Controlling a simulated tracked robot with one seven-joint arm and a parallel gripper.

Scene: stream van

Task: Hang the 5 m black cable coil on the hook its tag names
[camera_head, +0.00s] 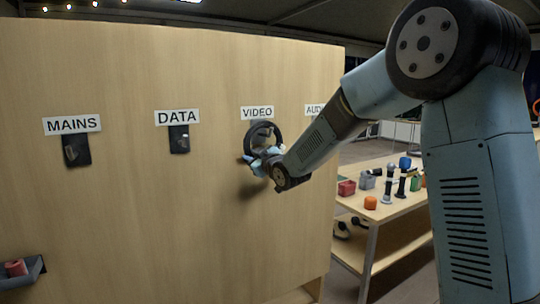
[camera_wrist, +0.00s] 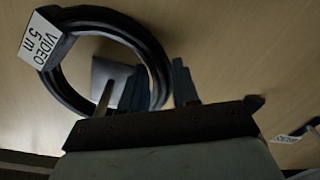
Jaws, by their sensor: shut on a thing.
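The black cable coil (camera_wrist: 75,95) is a ring with a white tag (camera_wrist: 40,38) reading "VIDEO 5 m". In the head view the coil (camera_head: 249,143) is upright in front of the board, just below the VIDEO label (camera_head: 257,112). My gripper (camera_wrist: 160,82) is shut on the coil's side; in the head view my gripper (camera_head: 257,158) is at its lower edge. The VIDEO hook (camera_wrist: 105,92), a grey plate with a peg, shows through the ring's opening. I cannot tell whether the peg passes through the ring or whether the coil rests on it.
The wooden board also carries the MAINS hook (camera_head: 76,150) and DATA hook (camera_head: 179,139), both bare, and a partly hidden AUDIO label (camera_head: 313,109). A tray (camera_head: 34,270) with a red item is at lower left. A table (camera_head: 385,212) with several small items stands right.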

